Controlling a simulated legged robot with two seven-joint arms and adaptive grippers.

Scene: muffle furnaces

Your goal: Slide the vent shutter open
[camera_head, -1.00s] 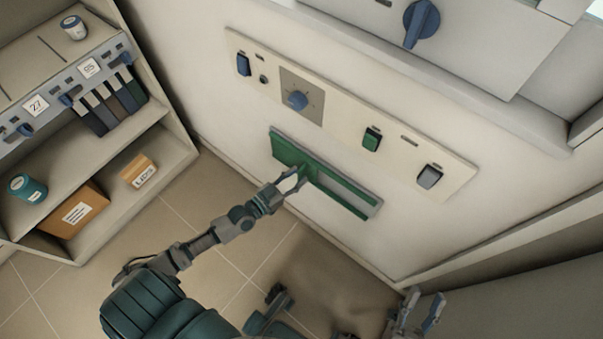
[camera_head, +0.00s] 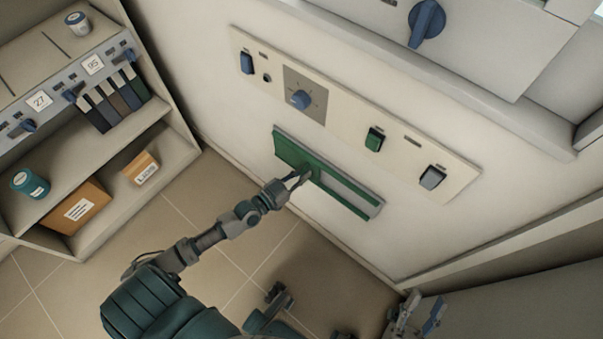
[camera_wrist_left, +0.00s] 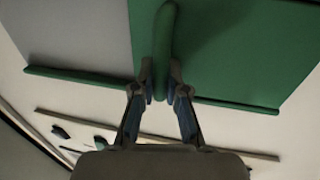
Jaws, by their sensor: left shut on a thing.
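The vent shutter is a green plate (camera_head: 293,152) in a long green-railed frame (camera_head: 352,208) low on the pale furnace front. It covers the left part of the frame, and a grey strip (camera_head: 350,186) shows to its right. In the left wrist view the green plate (camera_wrist_left: 225,50) lies right of the grey area (camera_wrist_left: 75,35). My left gripper (camera_head: 304,177) is shut on the shutter's upright green handle (camera_wrist_left: 163,45), with one finger on each side. My right gripper (camera_head: 421,316) is at the bottom right, apart from the shutter, its fingers spread and empty.
Above the shutter is a control panel (camera_head: 335,110) with a blue knob (camera_head: 301,99) and several switches. A shelf unit (camera_head: 165,160) with boxes and a jar stands at the left. A ledge (camera_head: 500,235) runs along the lower right. Open tiled floor lies below.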

